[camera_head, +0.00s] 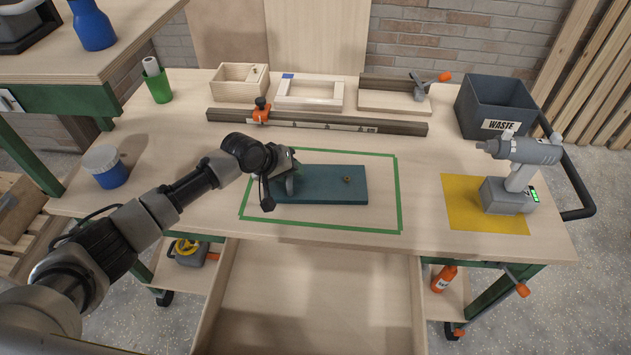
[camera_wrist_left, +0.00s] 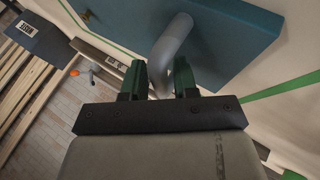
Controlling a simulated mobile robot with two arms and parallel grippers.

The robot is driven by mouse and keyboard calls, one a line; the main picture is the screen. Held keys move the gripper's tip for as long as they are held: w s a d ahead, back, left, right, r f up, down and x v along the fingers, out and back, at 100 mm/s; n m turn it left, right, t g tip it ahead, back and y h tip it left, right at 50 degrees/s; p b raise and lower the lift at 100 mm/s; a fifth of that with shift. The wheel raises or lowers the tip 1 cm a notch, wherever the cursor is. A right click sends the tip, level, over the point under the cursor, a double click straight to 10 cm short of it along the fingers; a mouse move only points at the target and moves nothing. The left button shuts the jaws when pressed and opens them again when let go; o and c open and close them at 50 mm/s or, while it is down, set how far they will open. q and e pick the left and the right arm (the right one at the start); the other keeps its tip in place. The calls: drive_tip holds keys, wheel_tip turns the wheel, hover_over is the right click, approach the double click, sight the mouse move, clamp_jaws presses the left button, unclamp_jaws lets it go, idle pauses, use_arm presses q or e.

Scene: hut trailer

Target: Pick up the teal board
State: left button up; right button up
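The teal board (camera_head: 325,179) lies on the workbench inside a green tape outline. A small brass-coloured piece (camera_head: 347,180) sits on it right of centre. A grey curved handle (camera_head: 291,185) rises at the board's left end. My left gripper (camera_head: 284,172) is at that handle, partly hidden by its own wrist. In the left wrist view the handle (camera_wrist_left: 172,45) runs between the two dark green fingers (camera_wrist_left: 159,82), close to both. Whether they press on it cannot be told. The board (camera_wrist_left: 225,35) also shows there beyond the fingertips. My right gripper is not in view.
Behind the board are a long clamped rail (camera_head: 330,124) and wooden trays (camera_head: 238,83). A grey waste bin (camera_head: 495,105) and a drill (camera_head: 518,165) on a yellow mat (camera_head: 460,205) stand right. A blue jar (camera_head: 105,167) stands left. An open drawer (camera_head: 315,300) juts out in front.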

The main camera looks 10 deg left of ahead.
use_arm(q)
clamp_jaws()
idle(0.3)
